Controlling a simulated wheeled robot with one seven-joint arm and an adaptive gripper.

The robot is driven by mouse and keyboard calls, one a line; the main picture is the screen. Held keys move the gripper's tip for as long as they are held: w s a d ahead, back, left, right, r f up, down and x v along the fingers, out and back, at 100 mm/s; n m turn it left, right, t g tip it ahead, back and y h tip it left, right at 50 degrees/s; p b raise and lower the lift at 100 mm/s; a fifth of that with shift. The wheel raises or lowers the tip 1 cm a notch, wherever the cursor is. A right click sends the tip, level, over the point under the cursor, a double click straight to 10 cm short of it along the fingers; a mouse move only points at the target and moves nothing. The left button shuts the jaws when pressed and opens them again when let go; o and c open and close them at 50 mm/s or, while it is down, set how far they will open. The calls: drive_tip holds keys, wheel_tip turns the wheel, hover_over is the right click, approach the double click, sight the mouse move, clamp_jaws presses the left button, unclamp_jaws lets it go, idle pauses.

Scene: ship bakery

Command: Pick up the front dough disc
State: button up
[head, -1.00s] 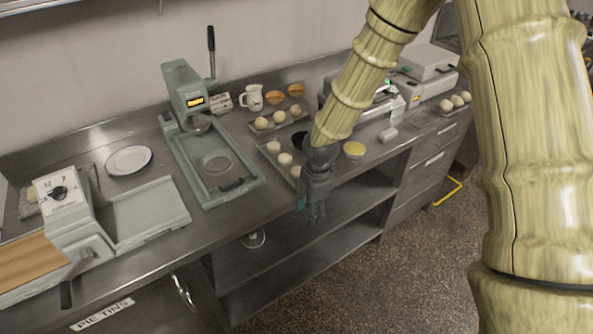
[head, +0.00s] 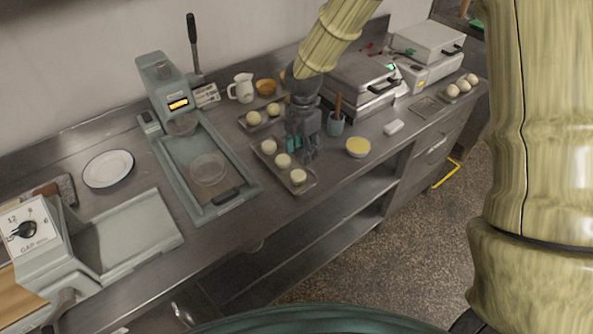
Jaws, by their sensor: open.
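Three pale dough discs stand in a row on a small metal tray (head: 312,184) near the counter's front edge. The front dough disc (head: 298,177) is the one closest to that edge. The middle disc (head: 282,160) and the back disc (head: 269,146) lie behind it, up and to the left. My gripper (head: 309,157) points downward at the tray's right side, just behind and right of the front disc. It is open, and I see nothing in it. Whether its fingers touch the tray cannot be told.
A blue-grey press (head: 208,165) stands left of the tray. A tray with dough balls (head: 253,118) lies behind. A tool pot (head: 335,123), a yellow-filled bowl (head: 358,146) and a white block (head: 393,127) stand right. A hot-plate machine (head: 362,85) is behind them.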

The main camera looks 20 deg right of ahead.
sight(298, 178)
drive_tip(key=f, duration=0.2)
drive_tip(key=f+p, duration=0.1)
drive_tip(key=f, duration=0.1)
drive_tip(key=shift+a+f, duration=0.1)
drive_tip(key=shift+a, duration=0.2)
drive_tip(key=shift+s+f+p, duration=0.2)
drive_tip(key=shift+f+p, duration=0.1)
drive_tip(key=shift+a+f+p, duration=0.15)
drive_tip(key=shift+f+p, duration=0.25)
drive_tip(key=shift+f, duration=0.2)
drive_tip(key=shift+a+f+p, duration=0.15)
drive_tip(key=shift+f+p, duration=0.25)
drive_tip(key=shift+f, duration=0.15)
drive_tip(key=shift+f+p, duration=0.3)
drive_tip(key=shift+f, duration=0.95)
drive_tip(key=c, duration=0.7)
